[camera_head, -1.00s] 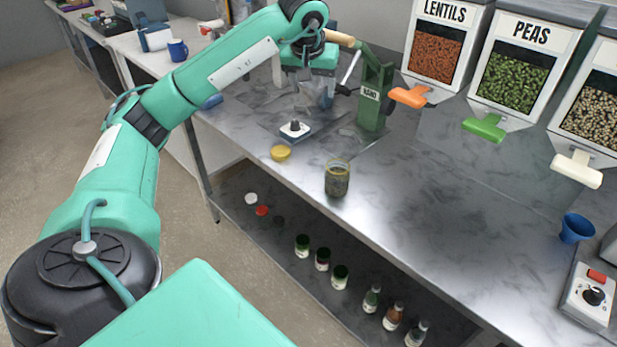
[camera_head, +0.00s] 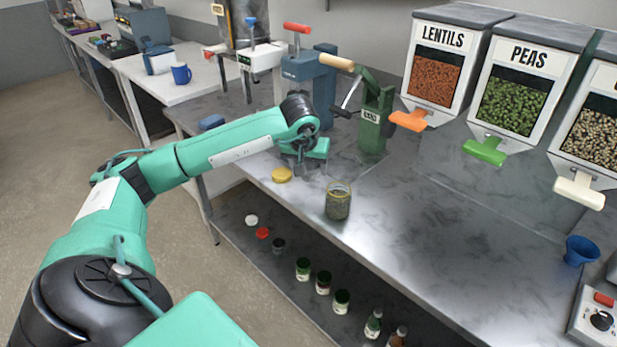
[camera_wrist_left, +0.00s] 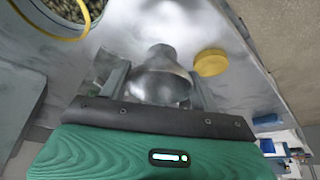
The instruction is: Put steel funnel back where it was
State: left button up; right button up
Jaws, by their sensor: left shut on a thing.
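The steel funnel (camera_wrist_left: 162,80) shows in the left wrist view as a shiny grey cone with a narrower neck, between the two fingers. My left gripper (camera_wrist_left: 160,88) is shut on it. In the head view my left gripper (camera_head: 305,168) is low over the steel bench near its front edge, behind the yellow lid and left of the open glass jar (camera_head: 338,206). The funnel is hard to make out there against the grey bench. Whether it touches the bench I cannot tell. My right gripper is not in view.
The yellow lid (camera_head: 281,175) lies close by; it also shows in the left wrist view (camera_wrist_left: 211,62). A green hand-cranked mill (camera_head: 374,125) and a blue press (camera_head: 312,80) stand behind. A blue funnel (camera_head: 579,251) is far right. The bench right of the jar is clear.

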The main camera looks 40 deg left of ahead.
aim_at(309, 179)
pick_arm(q)
notch_tip(309, 179, down, 4)
jog(key=shift+f+p, duration=0.15)
jog(key=shift+p, duration=0.15)
jog(key=shift+f, duration=0.25)
jog(key=o, duration=1)
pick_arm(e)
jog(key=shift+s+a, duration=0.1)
pick_arm(q)
jog(key=shift+r, duration=0.1)
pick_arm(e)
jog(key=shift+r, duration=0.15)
